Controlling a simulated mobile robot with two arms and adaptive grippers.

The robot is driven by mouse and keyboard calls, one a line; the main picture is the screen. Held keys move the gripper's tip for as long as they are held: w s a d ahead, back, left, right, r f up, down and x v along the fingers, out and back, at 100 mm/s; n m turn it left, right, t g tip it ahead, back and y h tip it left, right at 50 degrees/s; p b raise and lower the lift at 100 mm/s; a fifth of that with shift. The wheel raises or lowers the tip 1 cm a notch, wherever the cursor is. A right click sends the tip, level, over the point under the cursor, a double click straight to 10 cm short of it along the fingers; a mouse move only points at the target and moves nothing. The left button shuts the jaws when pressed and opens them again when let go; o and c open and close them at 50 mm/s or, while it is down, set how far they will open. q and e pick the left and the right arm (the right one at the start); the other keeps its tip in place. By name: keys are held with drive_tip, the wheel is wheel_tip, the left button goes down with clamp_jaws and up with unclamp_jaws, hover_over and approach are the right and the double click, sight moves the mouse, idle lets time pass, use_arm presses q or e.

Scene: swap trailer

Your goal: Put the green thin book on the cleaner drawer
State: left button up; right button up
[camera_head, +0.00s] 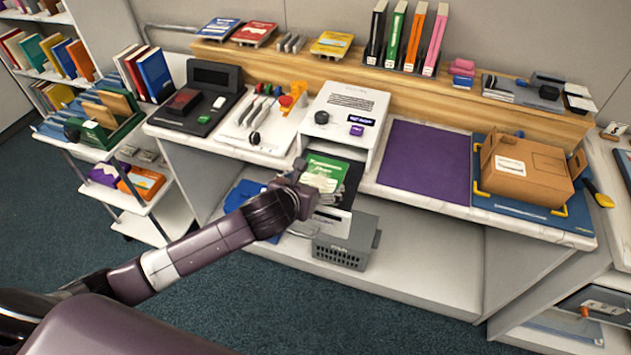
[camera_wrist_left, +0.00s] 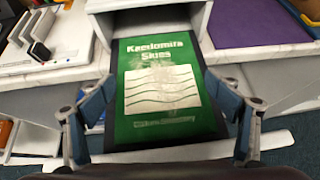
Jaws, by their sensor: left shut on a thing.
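The green thin book (camera_head: 322,173) has white lettering and wavy lines on its cover, and it also shows in the left wrist view (camera_wrist_left: 158,85). My left gripper (camera_head: 303,190) is shut on it, with one finger at each side edge in the wrist view (camera_wrist_left: 160,100). The cleaner (camera_head: 345,108) is a white box on the counter. Its dark drawer (camera_head: 352,182) sticks out at the front, under the book. I cannot tell whether the book rests on the drawer or is just above it. My right gripper is not in view.
A grey perforated bin (camera_head: 345,245) stands below the drawer on the low shelf. A purple mat (camera_head: 427,160) lies on the counter to the right, clear. A cardboard box (camera_head: 525,168) sits on a blue tray beyond it. Several upright books (camera_head: 413,38) stand on the back ledge.

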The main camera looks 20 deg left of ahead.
use_arm(q)
drive_tip(key=shift+f, duration=0.45)
drive_tip(key=o, duration=1.6)
drive_tip(key=shift+r, duration=0.25)
drive_tip(key=v, duration=1.2)
drive_tip(key=shift+r, duration=0.4)
